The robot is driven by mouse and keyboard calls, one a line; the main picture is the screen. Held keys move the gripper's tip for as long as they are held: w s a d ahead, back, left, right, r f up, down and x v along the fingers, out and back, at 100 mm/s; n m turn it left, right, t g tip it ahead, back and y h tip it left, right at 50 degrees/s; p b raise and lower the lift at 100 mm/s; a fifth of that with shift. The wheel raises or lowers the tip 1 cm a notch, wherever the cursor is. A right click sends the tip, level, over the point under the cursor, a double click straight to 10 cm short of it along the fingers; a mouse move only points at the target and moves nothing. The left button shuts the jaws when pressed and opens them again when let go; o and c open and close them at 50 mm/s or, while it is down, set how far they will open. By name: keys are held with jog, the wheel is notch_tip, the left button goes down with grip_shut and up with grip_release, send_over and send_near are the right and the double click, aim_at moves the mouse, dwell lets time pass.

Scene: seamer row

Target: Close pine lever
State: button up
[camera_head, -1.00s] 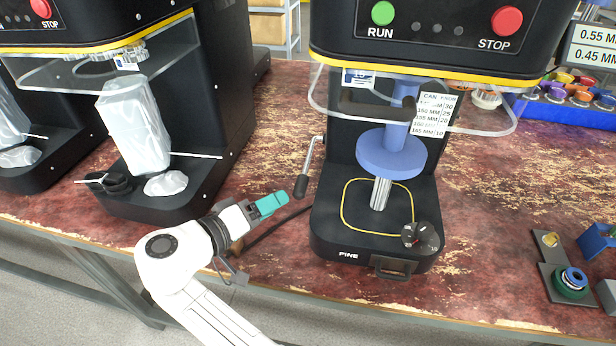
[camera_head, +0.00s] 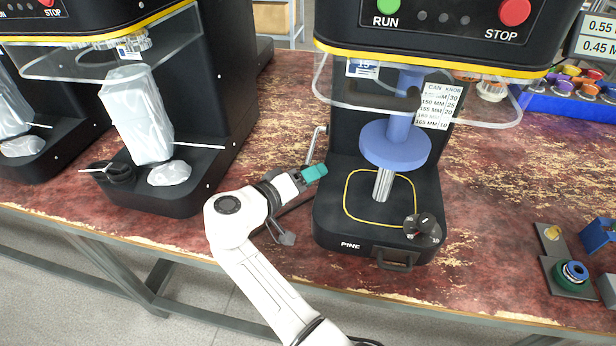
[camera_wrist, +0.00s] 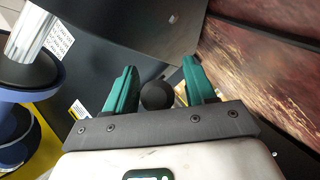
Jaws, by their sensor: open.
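The pine machine (camera_head: 340,235), a black seamer labelled PINE, stands at the centre right of the head view. Its lever (camera_head: 318,135) is a grey bent rod on the machine's left side, and its black grip is mostly hidden behind my gripper in the head view. My gripper (camera_head: 316,172), with teal fingers, is at the lever's lower end. In the wrist view my gripper (camera_wrist: 160,80) is open, and the rounded black end of the lever grip (camera_wrist: 157,95) shows between the fingers, with small gaps on both sides.
The pine machine has a blue plate (camera_head: 394,147), a clear guard (camera_head: 420,105) and a black dial (camera_head: 422,229). Another seamer (camera_head: 210,120) with a wrapped piece (camera_head: 137,115) stands to the left. Small fixtures (camera_head: 570,270) lie at right. Bare red-brown bench (camera_head: 265,145) separates the machines.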

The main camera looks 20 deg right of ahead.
grip_shut()
dwell(0.4)
jog(key=shift+r, duration=0.2)
